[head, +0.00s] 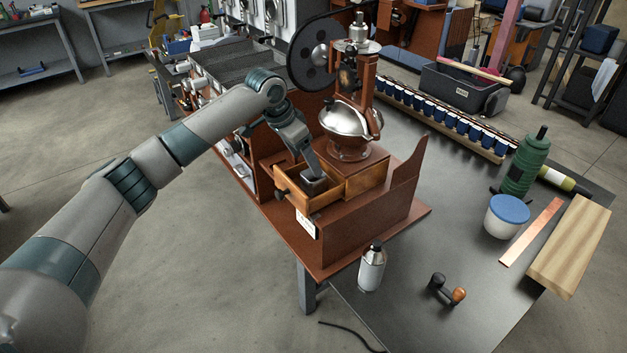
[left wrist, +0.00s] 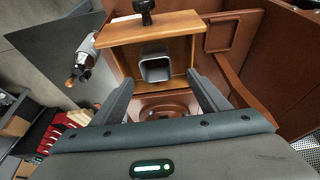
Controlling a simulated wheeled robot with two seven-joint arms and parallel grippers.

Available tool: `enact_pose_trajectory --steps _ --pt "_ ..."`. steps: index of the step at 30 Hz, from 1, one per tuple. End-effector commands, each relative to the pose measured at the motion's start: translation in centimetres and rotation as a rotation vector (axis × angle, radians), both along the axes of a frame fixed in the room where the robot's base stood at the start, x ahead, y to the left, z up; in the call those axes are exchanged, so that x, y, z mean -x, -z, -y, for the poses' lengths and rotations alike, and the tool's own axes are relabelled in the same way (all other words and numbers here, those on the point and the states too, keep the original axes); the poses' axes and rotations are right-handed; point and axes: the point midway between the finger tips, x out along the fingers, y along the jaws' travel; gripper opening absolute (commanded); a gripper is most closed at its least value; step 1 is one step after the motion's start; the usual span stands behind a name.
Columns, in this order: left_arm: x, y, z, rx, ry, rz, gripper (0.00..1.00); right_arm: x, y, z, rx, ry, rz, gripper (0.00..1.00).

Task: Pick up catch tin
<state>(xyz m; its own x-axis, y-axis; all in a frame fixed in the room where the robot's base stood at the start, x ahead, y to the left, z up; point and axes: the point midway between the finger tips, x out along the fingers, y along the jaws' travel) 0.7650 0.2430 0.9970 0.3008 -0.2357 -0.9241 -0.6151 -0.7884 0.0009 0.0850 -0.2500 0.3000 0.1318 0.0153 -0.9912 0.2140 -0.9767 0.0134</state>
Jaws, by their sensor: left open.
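The catch tin (head: 314,187) is a small dark grey square tin, open at the top, in the pulled-out wooden drawer (head: 292,196) of the roaster. In the left wrist view the tin (left wrist: 156,69) stands inside the drawer (left wrist: 187,49), near its middle. My left gripper (head: 313,170) reaches down over the drawer. Its two fingers are apart, and in the left wrist view the gripper (left wrist: 161,84) has the tin between and just beyond the fingertips. I cannot tell whether a finger touches the tin. My right gripper is not in view.
The metal hopper (head: 348,120) and black wheel (head: 316,53) stand close behind the drawer. A wooden side panel (head: 409,178) rises to the right.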

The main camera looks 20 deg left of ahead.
Motion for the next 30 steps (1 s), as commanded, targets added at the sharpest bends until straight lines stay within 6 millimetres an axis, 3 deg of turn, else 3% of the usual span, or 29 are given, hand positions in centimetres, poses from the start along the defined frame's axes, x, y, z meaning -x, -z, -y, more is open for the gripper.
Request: enact_pose_trajectory --steps 6,20,30 --pt "-0.6 1.8 0.5 -0.001 0.000 -0.001 0.69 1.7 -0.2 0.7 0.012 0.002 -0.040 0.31" --pt "-0.7 2.2 0.7 0.000 0.000 0.000 0.69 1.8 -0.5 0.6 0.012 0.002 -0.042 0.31" --pt "-1.3 5.7 1.9 0.000 -0.001 -0.001 0.69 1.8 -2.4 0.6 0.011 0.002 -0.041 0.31"
